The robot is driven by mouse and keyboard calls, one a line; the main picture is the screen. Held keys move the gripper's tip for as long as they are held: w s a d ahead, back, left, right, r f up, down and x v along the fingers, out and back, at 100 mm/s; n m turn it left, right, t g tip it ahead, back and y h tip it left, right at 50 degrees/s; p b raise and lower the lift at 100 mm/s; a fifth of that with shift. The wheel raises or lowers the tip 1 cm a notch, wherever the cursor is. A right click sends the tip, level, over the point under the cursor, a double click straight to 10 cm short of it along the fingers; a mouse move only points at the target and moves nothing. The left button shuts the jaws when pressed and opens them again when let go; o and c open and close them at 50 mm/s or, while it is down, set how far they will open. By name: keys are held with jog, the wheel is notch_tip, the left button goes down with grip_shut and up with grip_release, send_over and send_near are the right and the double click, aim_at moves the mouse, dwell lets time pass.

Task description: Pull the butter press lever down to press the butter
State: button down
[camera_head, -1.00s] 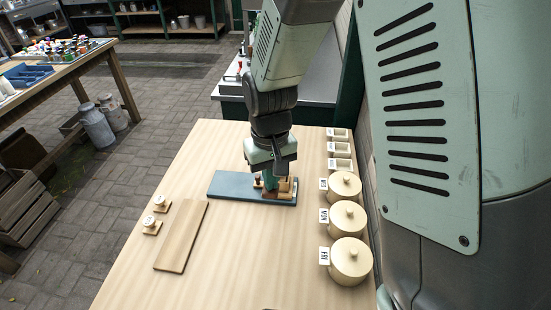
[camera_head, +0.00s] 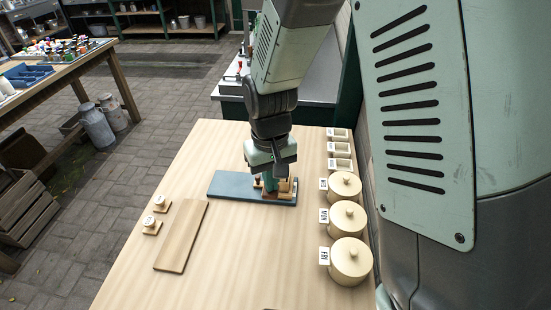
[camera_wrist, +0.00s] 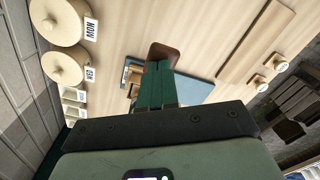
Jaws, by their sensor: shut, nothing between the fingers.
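The butter press stands on a blue-grey base board (camera_head: 228,184) near the far end of the wooden table, with its wooden parts (camera_head: 288,187) at the board's right end. My gripper (camera_head: 270,186) points down over this right end and hides much of the press. In the wrist view, my green fingers (camera_wrist: 157,88) are together and hold nothing. A rounded brown piece (camera_wrist: 163,51), possibly the lever's handle, shows at the fingertips. I cannot tell if they touch it. The base board also shows in the wrist view (camera_wrist: 194,88).
Lidded round pots, the nearest labelled FRI (camera_head: 350,262), and small square boxes (camera_head: 341,165) line the table's right edge. A wooden board (camera_head: 181,236) and two small labelled stamps (camera_head: 151,226) lie at the left. The table's front middle is clear.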

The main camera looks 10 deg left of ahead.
jog(key=shift+s+f, duration=0.1)
jog(key=shift+f, duration=1.7)
dwell(4.0)
jog(key=shift+r, duration=0.1)
notch_tip(320, 180, up, 12)
dwell(1.5)
